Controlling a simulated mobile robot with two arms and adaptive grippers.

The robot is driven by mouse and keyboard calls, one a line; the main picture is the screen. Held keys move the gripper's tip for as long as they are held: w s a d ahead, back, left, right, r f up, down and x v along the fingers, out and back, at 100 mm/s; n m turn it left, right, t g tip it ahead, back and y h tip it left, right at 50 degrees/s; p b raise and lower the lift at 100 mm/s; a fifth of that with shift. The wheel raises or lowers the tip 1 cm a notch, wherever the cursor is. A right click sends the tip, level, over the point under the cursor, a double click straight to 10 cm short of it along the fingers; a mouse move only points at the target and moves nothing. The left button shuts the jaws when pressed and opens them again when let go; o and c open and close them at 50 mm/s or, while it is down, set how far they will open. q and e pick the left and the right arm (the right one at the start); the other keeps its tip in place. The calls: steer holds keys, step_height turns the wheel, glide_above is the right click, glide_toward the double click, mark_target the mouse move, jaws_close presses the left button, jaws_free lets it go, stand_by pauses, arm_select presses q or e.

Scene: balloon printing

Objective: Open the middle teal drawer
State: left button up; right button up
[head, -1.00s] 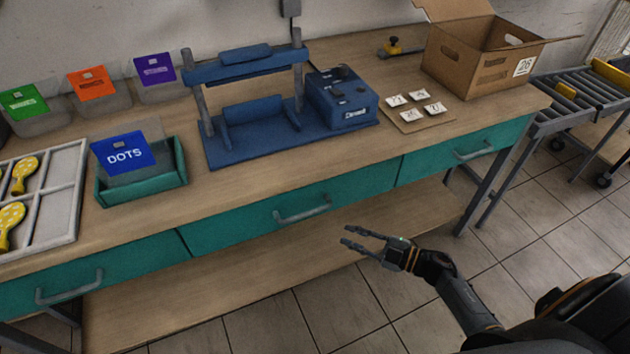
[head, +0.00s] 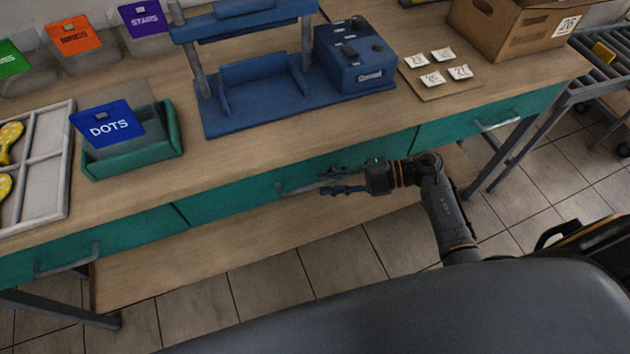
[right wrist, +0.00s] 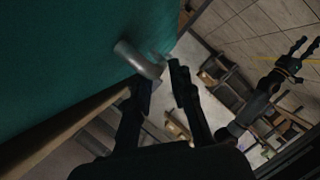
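The middle teal drawer (head: 235,200) is closed under the workbench top. The left part of its grey bar handle (head: 287,188) shows in the head view; my right gripper hides the rest. My right gripper (head: 325,182) is at this handle, coming in from the right. In the right wrist view the fingers (right wrist: 162,80) are apart, with the handle (right wrist: 138,60) at their tips and its near end by the gap. I cannot tell whether they touch it. My left gripper (right wrist: 304,46) shows only in the right wrist view, far right, fingers spread and empty.
The right drawer (head: 470,130) and left drawer (head: 120,232) are closed. The workbench (head: 240,155) carries a blue press (head: 255,115), a teal bin (head: 170,150) with a DOTS packet, and a cardboard box (head: 500,35). Tiled floor (head: 270,285) lies in front.

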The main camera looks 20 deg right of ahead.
mark_target(323, 185)
steer(key=shift+x, duration=1.9)
jaws_close()
